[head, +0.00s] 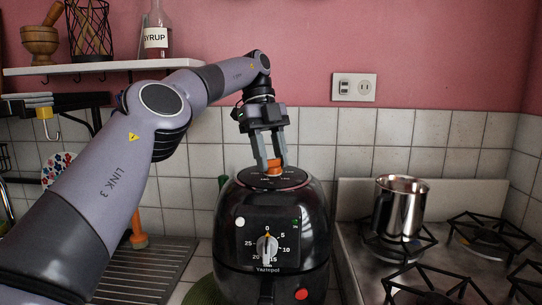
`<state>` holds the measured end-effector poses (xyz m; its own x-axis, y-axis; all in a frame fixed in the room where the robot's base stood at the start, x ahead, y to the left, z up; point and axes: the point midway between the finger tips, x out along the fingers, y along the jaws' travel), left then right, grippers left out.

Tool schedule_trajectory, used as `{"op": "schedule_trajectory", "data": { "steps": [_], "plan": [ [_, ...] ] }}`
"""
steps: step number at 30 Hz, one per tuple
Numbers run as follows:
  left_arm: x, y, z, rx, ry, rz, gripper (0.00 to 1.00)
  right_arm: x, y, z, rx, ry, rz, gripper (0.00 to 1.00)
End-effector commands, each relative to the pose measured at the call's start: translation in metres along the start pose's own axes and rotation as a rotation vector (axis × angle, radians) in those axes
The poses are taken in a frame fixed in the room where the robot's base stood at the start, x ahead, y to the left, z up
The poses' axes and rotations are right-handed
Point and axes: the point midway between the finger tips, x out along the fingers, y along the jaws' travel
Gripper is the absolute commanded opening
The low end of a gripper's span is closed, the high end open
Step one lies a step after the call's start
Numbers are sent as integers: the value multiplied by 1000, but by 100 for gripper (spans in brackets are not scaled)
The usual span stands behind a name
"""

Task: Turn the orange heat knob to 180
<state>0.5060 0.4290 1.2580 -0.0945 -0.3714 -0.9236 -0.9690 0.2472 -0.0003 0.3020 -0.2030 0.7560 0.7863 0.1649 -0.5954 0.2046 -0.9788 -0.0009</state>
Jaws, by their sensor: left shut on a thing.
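The orange heat knob (274,167) sits on the top of a black air fryer (240,225), in the middle of a dark round dial plate with small markings. I cannot read which marking the knob points to. My left gripper (271,167) points down from above, with its fingers closed on the knob from both sides, partly covering it. A silver timer knob (267,249) with a scale from 0 upward is on the fryer's front. My right gripper is not in the view.
A steel pitcher (400,208) stands on the gas stove (366,262) to the right. A drainboard (140,275) is to the left. A shelf (110,67) with a syrup bottle (156,32) and a mortar (40,42) is above. The wall behind has an outlet (354,87).

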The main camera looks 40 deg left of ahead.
Motion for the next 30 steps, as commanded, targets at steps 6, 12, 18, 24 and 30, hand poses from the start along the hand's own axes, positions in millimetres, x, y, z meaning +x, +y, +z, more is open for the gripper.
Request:
{"op": "schedule_trajectory", "data": {
  "steps": [6,12,18,24,30],
  "plan": [
    [-1,0,0,-1,-3,-5,8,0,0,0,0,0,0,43],
    [-1,0,0,-1,-3,-4,64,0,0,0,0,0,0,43],
    [-1,0,0,-2,-2,-3,64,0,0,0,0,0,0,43],
    [-1,1,0,-47,-2,-20,64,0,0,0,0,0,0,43],
    [-1,2,0,-175,0,-73,64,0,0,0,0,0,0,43]
  ]
}}
